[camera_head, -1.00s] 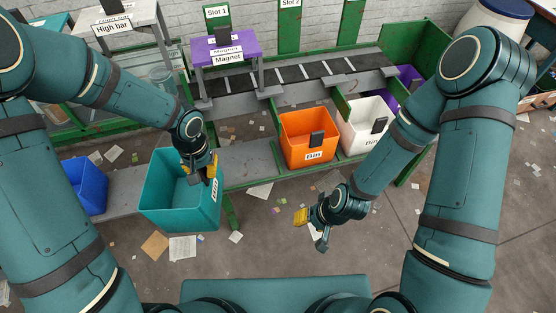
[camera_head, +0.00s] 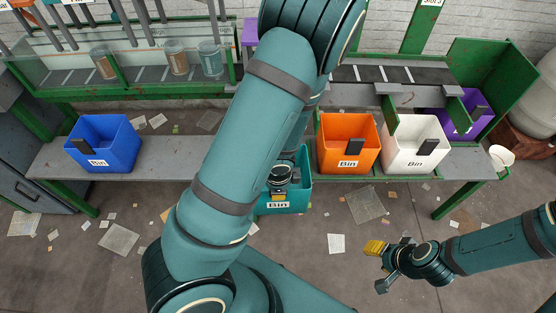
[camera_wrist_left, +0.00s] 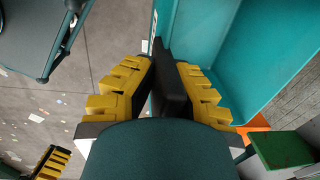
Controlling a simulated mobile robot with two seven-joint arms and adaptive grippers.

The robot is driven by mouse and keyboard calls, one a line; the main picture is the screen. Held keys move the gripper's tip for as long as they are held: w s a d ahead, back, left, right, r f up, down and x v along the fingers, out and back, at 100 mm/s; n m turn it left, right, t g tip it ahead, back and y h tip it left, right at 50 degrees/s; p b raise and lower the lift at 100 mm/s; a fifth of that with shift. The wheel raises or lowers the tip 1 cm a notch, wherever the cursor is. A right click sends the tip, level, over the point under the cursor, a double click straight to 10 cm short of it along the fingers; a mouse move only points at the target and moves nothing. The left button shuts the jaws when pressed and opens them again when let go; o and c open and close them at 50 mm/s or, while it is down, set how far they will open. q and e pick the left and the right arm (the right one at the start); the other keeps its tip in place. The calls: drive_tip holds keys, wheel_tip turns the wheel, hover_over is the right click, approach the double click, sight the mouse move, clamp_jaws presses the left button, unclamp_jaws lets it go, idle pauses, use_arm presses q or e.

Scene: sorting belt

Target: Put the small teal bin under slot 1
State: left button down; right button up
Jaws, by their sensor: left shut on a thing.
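The teal bin (camera_head: 302,185) is in the head view, left of the orange bin and overlapping the grey shelf's front edge. My left arm covers much of it, and I cannot tell whether it touches the shelf. My left gripper (camera_wrist_left: 168,92) is shut on the bin's black handle, with the teal wall to its right in the left wrist view. My right gripper (camera_head: 376,268) is open and empty, low at right over the floor. The slot 1 sign is hidden behind my left arm.
On the grey shelf (camera_head: 215,165) stand a blue bin (camera_head: 103,140) at left, an orange bin (camera_head: 335,150) and a white bin (camera_head: 400,155). A purple bin (camera_head: 480,125) is at far right. The shelf is bare between the blue bin and my left arm.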

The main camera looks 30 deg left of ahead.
use_arm(q)
drive_tip(key=shift+a+f, duration=0.1)
drive_tip(key=shift+a, duration=0.1)
drive_tip(key=shift+w+a+m, duration=0.1)
drive_tip(key=shift+w+m, duration=0.15)
drive_tip(key=shift+m, duration=0.05)
drive_tip(key=w+a+p, duration=0.1)
drive_tip(key=w+a, duration=0.1)
drive_tip(key=w, duration=0.2)
drive_tip(key=w+a+p, duration=0.2)
drive_tip(key=w+a, duration=0.1)
drive_tip(key=w, duration=0.2)
drive_tip(key=w+a+p, duration=0.1)
drive_tip(key=w+a, duration=0.2)
drive_tip(key=w, duration=0.1)
drive_tip(key=shift+w+a, duration=0.2)
drive_tip(key=shift+w, duration=0.05)
drive_tip(key=f, duration=0.2)
drive_tip(key=w+f, duration=0.1)
drive_tip(key=shift+w+a+f+b, duration=0.1)
drive_tip(key=shift+a+f+b, duration=0.1)
drive_tip(key=shift+a+b, duration=0.15)
drive_tip(key=c, duration=1.1)
unclamp_jaws()
drive_tip(key=shift+c, duration=0.2)
